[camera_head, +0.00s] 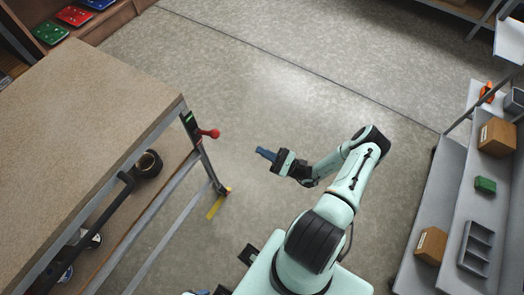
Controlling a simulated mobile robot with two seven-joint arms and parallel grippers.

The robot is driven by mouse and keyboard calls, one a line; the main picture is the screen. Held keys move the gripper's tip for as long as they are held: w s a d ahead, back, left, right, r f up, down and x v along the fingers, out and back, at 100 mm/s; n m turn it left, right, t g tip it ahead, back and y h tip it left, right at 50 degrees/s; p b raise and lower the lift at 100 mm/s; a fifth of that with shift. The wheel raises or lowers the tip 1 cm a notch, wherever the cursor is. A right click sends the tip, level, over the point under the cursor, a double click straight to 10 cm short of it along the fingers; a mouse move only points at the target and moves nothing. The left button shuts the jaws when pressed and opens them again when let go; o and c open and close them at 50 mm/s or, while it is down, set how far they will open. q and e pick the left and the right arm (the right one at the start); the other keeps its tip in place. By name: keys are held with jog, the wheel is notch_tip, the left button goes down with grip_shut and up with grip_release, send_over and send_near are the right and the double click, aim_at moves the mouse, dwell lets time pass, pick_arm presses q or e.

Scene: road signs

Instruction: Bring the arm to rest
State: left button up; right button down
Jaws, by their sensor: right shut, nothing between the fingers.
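My right arm (346,182) is pale green with black joints and reaches from the bottom of the view out over the open floor. My right gripper (266,154) is at its end, with blue fingers pointing left. The fingers are together and hold nothing. The gripper is in free space to the right of the workbench and apart from it. My left gripper does not show.
A workbench (85,125) fills the left, with a red-knobbed clamp (208,133) at its corner and a tape roll (148,164) below. A grey shelf cart (440,195) with boxes stands at the right. The floor (290,95) between is clear.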

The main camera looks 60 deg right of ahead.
dwell(0.3)
jog(key=s+a+f+n+g+y, duration=0.1)
jog(key=a+f+n+g+y, duration=0.2)
jog(key=a+g, duration=0.4)
jog(key=s+a+f+n+g+y, duration=0.15)
jog(key=a+n+g+y, duration=0.3)
jog(key=a, duration=0.45)
jog(key=s+a+f+n+g+y, duration=0.1)
jog(key=a+f+n+g+y, duration=0.15)
jog(key=a+g, duration=0.5)
jog(key=s+a+f+n+g+h, duration=0.5)
jog(key=s+f+n+g+h, duration=0.25)
jog(key=s, duration=0.25)
jog(key=w+n+t+h, duration=0.1)
jog(key=n+h, duration=0.1)
jog(key=w+d+f+n+t+h, duration=0.1)
jog(key=n, duration=0.1)
jog(key=w+d+n+t+h, duration=0.1)
jog(key=w+n+h, duration=0.1)
jog(key=n, duration=0.1)
jog(key=shift+d+f+h, duration=0.15)
jog(key=shift+d+h, duration=0.1)
jog(key=shift+h, duration=0.1)
